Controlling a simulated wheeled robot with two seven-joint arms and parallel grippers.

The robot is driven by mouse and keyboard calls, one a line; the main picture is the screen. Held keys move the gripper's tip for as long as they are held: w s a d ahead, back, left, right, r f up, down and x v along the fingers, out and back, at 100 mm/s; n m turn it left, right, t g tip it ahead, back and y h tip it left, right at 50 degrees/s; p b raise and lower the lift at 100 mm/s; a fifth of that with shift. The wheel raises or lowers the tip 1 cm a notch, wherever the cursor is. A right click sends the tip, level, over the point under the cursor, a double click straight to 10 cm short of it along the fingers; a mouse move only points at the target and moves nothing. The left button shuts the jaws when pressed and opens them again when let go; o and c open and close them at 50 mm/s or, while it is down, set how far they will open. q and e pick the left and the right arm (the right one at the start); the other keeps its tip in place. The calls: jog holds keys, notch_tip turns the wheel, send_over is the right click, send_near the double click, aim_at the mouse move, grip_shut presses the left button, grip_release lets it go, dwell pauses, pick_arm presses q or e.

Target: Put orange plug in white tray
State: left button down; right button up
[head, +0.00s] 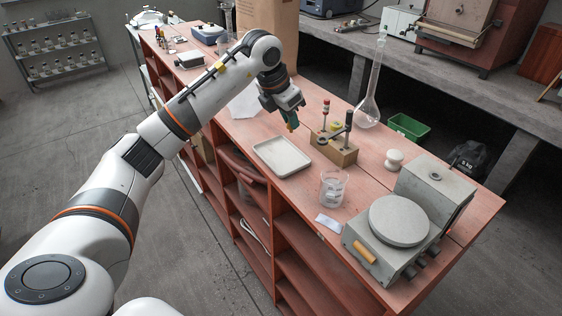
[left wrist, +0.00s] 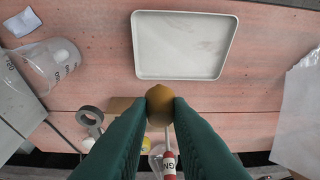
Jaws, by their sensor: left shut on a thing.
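The white tray (head: 267,148) lies flat and empty on the red-brown bench, near its front edge. It also shows at the top of the left wrist view (left wrist: 185,45). My left gripper (head: 290,123) is above the bench, behind and slightly right of the tray in the head view. In the left wrist view its green fingers (left wrist: 160,108) are shut on the orange plug (left wrist: 159,96), a rounded brownish-orange piece seen end-on at the fingertips. The plug is mostly hidden by the fingers in the head view. My right gripper is not in view.
A wooden block (head: 345,157) with upright pieces stands right of the tray. A glass beaker (head: 332,190), a grey hotplate (head: 398,222), a white knob-like piece (head: 394,160) and a tall flask (head: 369,108) stand further right. A white sheet or bag (head: 244,104) lies behind the arm.

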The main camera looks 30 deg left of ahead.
pick_arm(q)
jog(key=a+n+y, duration=0.1)
jog(key=a+n, duration=0.2)
jog(key=n, duration=0.1)
send_near(284, 154)
jog(key=shift+w+d+f+y, duration=0.15)
jog(key=shift+w+y, duration=0.15)
jog(key=shift+w, duration=0.5)
notch_tip(284, 154, down, 4)
jog(key=shift+f, duration=0.1)
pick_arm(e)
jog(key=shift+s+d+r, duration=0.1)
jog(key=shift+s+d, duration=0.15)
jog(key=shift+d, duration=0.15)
pick_arm(q)
jog(key=c, duration=1.3)
grip_release()
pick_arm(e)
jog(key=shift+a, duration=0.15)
